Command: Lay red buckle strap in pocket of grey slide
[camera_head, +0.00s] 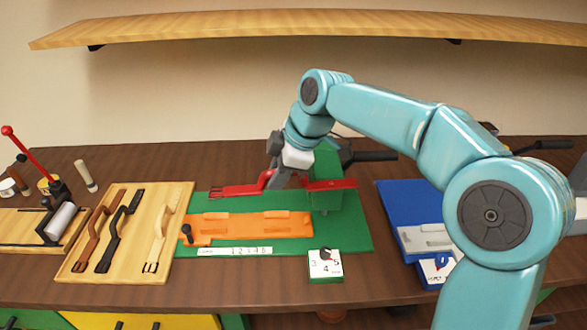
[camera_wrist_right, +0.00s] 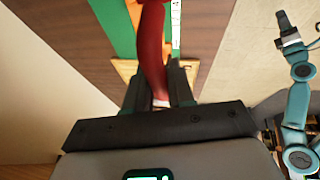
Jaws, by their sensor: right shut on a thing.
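The red buckle strap (camera_head: 232,191) is held by my right gripper (camera_head: 277,181) over the back of the green board. Its buckle end points left. Its other end passes in front of the green upright block. In the right wrist view the strap (camera_wrist_right: 152,45) runs between the dark fingers (camera_wrist_right: 160,95). The grey slide (camera_head: 425,238) lies on the blue board at the right, well apart from the strap. My arm hides part of that board. My left gripper (camera_wrist_right: 291,42) shows small at the right of the wrist view; its jaws are unclear.
The green board (camera_head: 345,235) carries an orange slide (camera_head: 255,226) and an upright green block (camera_head: 326,200) with a dark lever. A wooden tray (camera_head: 120,268) holds several straps. A dial block (camera_head: 325,264) stands at the front. A red-handled press (camera_head: 55,205) stands left. A shelf (camera_head: 250,24) hangs above.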

